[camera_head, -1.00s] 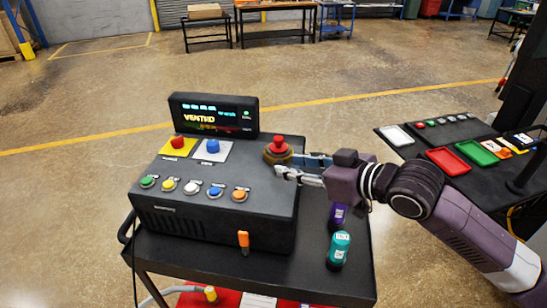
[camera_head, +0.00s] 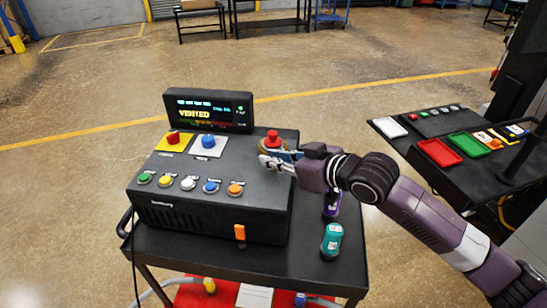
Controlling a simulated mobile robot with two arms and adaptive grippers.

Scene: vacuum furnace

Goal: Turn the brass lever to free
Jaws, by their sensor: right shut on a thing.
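The brass lever (camera_head: 266,146) is a brass-coloured piece under a red knob (camera_head: 272,136), at the back right of the black console (camera_head: 220,161) in the head view. My right gripper (camera_head: 272,160) reaches in from the right and is shut on it. The fingers hide much of the brass part, so its exact angle cannot be told. My left gripper is not in view.
The console has a display (camera_head: 208,110) reading VENTED, a red button (camera_head: 173,139), a blue button (camera_head: 208,142), several coloured front buttons and an orange handle (camera_head: 240,232). A purple container (camera_head: 331,207) and a teal container (camera_head: 332,241) stand right. Trays lie on the side table (camera_head: 405,146).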

